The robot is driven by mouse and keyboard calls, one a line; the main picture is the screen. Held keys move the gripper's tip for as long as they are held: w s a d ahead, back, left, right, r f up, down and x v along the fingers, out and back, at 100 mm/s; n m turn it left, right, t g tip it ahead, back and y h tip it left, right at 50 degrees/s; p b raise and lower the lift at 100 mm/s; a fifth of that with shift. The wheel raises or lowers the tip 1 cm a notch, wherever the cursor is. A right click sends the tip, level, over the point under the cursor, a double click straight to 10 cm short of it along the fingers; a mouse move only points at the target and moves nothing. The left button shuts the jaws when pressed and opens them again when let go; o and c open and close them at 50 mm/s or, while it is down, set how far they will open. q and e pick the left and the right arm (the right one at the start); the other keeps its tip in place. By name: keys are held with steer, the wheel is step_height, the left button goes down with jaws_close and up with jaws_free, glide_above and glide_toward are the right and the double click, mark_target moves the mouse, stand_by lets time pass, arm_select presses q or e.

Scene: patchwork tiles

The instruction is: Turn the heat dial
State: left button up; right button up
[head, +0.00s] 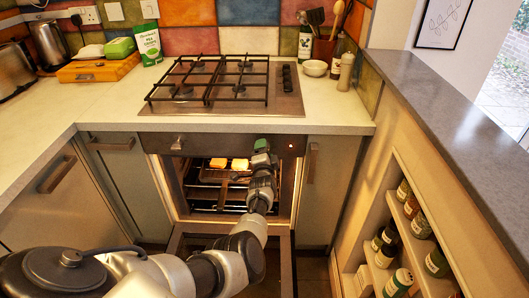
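The oven's dark control panel (215,145) runs under the counter edge below the hob. A pale knob (178,143) shows at its left end, and a small orange light (291,146) glows at its right end. My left gripper (262,149) is at the right part of this panel, with a green part at its end. It covers that stretch of panel, so any dial there is hidden. I cannot tell if its fingers touch or hold anything. My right gripper is not in view.
The oven door (200,243) hangs open below, under my forearm. Two slices of toast (218,163) lie on the rack inside. The counter edge and gas hob (215,88) are just above the gripper. A spice shelf (410,257) stands at right.

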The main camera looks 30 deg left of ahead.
arm_select(q)
steer(key=p+v, duration=0.8)
steer(key=v, duration=0.2)
steer(key=shift+s+d, duration=0.25)
steer(key=shift+s, duration=0.05)
steer(key=shift+f, duration=0.15)
